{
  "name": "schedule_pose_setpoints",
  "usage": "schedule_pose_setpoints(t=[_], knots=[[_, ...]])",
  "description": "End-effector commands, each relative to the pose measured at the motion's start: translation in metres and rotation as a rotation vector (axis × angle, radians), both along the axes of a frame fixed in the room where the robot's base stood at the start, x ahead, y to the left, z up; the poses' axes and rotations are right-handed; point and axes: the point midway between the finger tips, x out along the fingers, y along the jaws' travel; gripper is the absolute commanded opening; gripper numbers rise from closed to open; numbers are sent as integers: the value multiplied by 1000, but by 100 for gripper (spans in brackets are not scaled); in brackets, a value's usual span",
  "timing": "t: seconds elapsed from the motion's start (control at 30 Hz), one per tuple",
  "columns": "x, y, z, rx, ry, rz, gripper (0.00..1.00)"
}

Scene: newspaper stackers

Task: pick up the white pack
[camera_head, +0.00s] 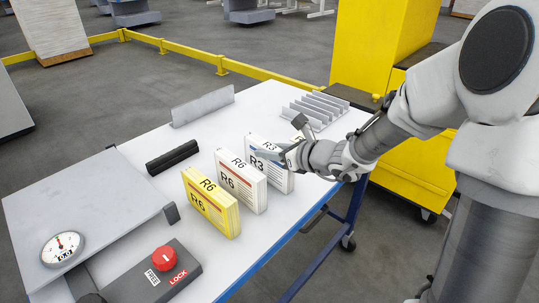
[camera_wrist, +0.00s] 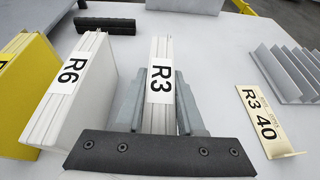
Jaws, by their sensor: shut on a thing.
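A white pack marked R3 with a blue stripe (camera_head: 268,172) stands upright on the white table. In the wrist view its top edge (camera_wrist: 161,75) lies between the two fingers of my gripper (camera_wrist: 160,100). The gripper is shut on this R3 pack, a finger on each side; it also shows in the head view (camera_head: 284,153). A second white pack, marked R6 with a red stripe (camera_head: 240,186), stands upright just left of it, apart from the gripper. It also shows in the wrist view (camera_wrist: 84,80). I cannot tell whether the R3 pack touches the table.
A yellow R6 pack (camera_head: 208,204) stands left of the white ones. A black bar (camera_head: 172,157), a grey ribbed rack (camera_head: 316,108), a scale plate with a dial (camera_head: 62,248) and a red-button box (camera_head: 160,273) are on the table. An R3 40 label (camera_wrist: 264,121) lies right of the gripper.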

Motion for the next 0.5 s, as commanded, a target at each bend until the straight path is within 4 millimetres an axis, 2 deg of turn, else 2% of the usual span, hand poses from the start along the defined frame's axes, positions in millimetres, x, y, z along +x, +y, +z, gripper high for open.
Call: schedule_pose_setpoints(t=[0.17, 0.33, 0.5], knots=[[1, 0, 19, -1, -5, 2, 0], [1, 1, 49, -1, -7, 2, 0], [-28, -25, 68, -2, -5, -4, 0]])
